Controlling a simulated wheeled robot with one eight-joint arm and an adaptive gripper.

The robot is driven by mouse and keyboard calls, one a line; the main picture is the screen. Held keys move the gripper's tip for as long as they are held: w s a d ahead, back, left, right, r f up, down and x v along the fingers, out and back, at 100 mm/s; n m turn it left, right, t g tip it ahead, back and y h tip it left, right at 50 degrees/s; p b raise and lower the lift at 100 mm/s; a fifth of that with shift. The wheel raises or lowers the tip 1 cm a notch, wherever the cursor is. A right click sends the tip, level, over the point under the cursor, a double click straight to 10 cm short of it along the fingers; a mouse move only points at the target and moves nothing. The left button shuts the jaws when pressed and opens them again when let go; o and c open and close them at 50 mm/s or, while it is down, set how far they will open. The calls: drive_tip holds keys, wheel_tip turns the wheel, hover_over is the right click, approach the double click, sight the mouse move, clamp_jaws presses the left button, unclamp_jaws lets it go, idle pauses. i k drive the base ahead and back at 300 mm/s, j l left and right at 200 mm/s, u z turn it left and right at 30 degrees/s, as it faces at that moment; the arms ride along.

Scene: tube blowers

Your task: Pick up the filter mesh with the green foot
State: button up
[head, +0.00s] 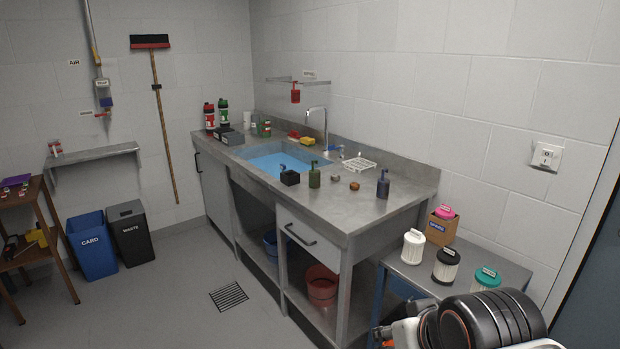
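A pale filter with a teal-green end on top (487,278) stands on the low grey side table at the right; a small label sits on that end. My arm hides its lower part. Two similar pale filters stand to its left: one with a black end (446,265) and one with a white end (414,246). Each has a label on top. A pink-ended item (444,212) shows in a cardboard box behind them. Only part of my arm shows at the bottom right, in front of the side table. I see no gripper fingers.
The side table (505,262) adjoins a worktop with a blue-water sink (287,168), bottles and a drying rack (358,164). Below are a red bucket (321,286) and a blue bucket. Blue and black bins stand at the left. Floor with a drain (228,297) is clear.

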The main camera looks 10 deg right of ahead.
sight(315, 174)
drive_tip(key=z, duration=0.3)
drive_tip(key=i+j+z, duration=0.25)
drive_tip(key=z, duration=0.15)
drive_tip(key=i+j+z, duration=0.45)
drive_tip(key=i+j, duration=0.2)
drive_tip(key=j, duration=0.15)
drive_tip(key=i+j+z, duration=0.1)
drive_tip(key=i+j, duration=0.15)
drive_tip(key=j, duration=0.15)
drive_tip(key=i+j, duration=0.2)
drive_tip(key=j, duration=0.15)
drive_tip(key=i+j, duration=0.2)
drive_tip(key=j, duration=0.2)
drive_tip(key=i+j+z, duration=0.1)
drive_tip(key=j, duration=0.3)
drive_tip(key=i+l, duration=0.05)
drive_tip(key=i, duration=0.05)
